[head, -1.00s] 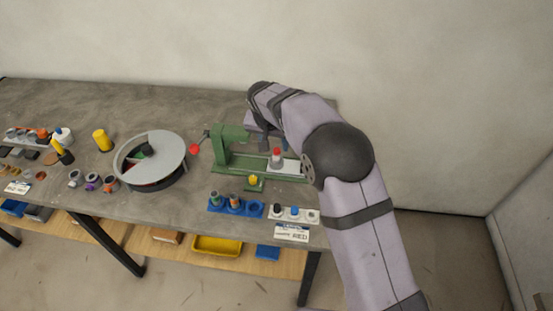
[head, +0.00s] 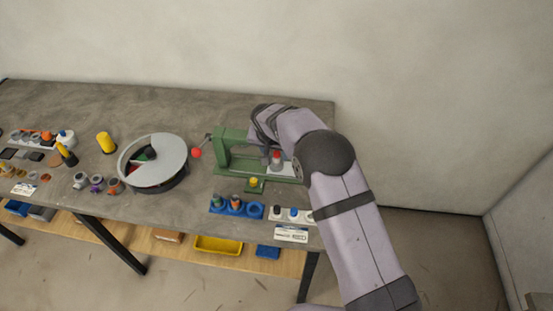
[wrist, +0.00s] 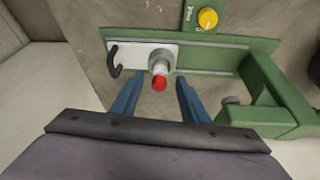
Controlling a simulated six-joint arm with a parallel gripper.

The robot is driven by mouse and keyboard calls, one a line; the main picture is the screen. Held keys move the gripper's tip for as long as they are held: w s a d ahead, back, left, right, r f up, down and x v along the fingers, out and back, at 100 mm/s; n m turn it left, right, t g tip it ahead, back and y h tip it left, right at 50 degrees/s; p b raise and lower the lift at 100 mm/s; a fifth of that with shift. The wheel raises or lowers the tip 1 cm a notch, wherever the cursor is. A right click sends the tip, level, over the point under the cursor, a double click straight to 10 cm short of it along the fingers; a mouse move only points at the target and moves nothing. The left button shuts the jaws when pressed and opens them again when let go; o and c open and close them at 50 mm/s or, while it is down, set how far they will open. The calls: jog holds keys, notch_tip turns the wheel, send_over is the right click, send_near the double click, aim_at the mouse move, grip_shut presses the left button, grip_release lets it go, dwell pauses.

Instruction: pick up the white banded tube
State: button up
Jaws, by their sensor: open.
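A pale tube-like piece with a red top (wrist: 160,76) stands on the white plate of a green jig, and it also shows in the head view (head: 276,162). It is the likeliest match for the white banded tube, but I cannot make out a band. My gripper (wrist: 156,92) is open and empty. Its two blue fingers are on either side of the red top in the wrist view; I cannot tell how far above it they are. In the head view my arm hides most of the gripper.
The green jig (head: 231,138) has a red-knobbed lever and a yellow button (head: 254,182). A blue rack (head: 237,208) and a white rack (head: 303,215) with small pieces stand in front. A round grey-topped turntable (head: 160,152) is left. The back of the table is clear.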

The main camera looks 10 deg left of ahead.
jog(key=shift+x, duration=0.95)
grip_shut()
jog(key=shift+r, duration=0.1)
notch_tip(320, 180, up, 10)
jog(key=b, duration=0.3)
jog(key=shift+r, duration=0.1)
jog(key=shift+r, duration=0.1)
jog(key=shift+r+p, duration=1.5)
jog(key=shift+r, duration=0.05)
